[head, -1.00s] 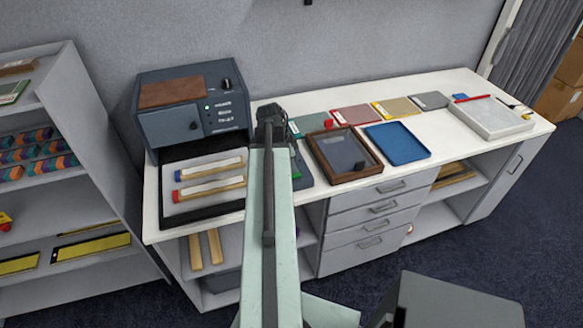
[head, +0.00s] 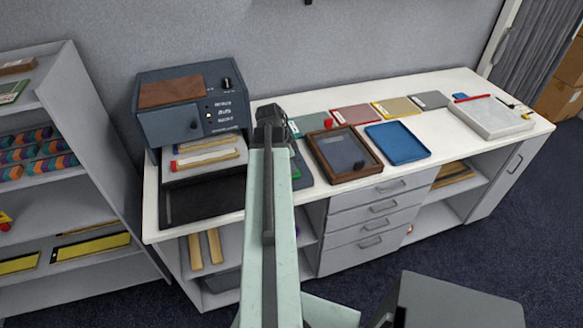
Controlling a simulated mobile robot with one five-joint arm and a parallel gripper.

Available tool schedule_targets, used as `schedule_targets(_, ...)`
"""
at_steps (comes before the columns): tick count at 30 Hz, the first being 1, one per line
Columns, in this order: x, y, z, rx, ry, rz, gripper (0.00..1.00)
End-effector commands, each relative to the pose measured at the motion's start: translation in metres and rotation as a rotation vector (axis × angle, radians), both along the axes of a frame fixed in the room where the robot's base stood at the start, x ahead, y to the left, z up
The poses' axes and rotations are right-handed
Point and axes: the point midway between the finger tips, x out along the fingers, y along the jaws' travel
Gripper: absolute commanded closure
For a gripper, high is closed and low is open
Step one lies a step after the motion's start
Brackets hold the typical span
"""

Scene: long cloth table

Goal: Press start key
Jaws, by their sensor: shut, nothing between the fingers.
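A dark blue machine (head: 165,125) stands at the back left of the table. Its front panel (head: 222,116) has small white-marked keys or lights in rows and a black knob on top; which one is the start key is too small to read. My gripper (head: 269,114) is shut and empty, just right of the panel. Its fingertips are small and partly hidden by my arm; contact cannot be told.
Right of my arm lie a brown-framed tray (head: 376,157), a blue tray (head: 425,150), several coloured flat cards and a pale grey slab (head: 490,125). A shelf unit (head: 75,110) stands at the left.

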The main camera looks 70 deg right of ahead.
Motion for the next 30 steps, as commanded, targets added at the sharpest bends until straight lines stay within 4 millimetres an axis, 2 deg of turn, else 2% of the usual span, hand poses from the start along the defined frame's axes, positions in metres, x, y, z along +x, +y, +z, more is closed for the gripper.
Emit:
schedule_targets(1, 0.0, 0.001, 0.018, -0.001, 0.0, 0.001, 1.0)
schedule_targets(6, 0.004, 0.006, 0.058, -0.004, 0.0, 0.004, 1.0)
schedule_targets(12, 0.014, 0.015, 0.103, -0.004, 0.001, 0.005, 1.0)
schedule_targets(15, 0.019, 0.018, 0.119, -0.004, 0.0, 0.004, 1.0)
schedule_targets(19, 0.022, 0.021, 0.126, -0.003, 0.001, 0.004, 1.0)
schedule_targets(30, 0.023, 0.021, 0.124, -0.005, 0.001, 0.005, 1.0)
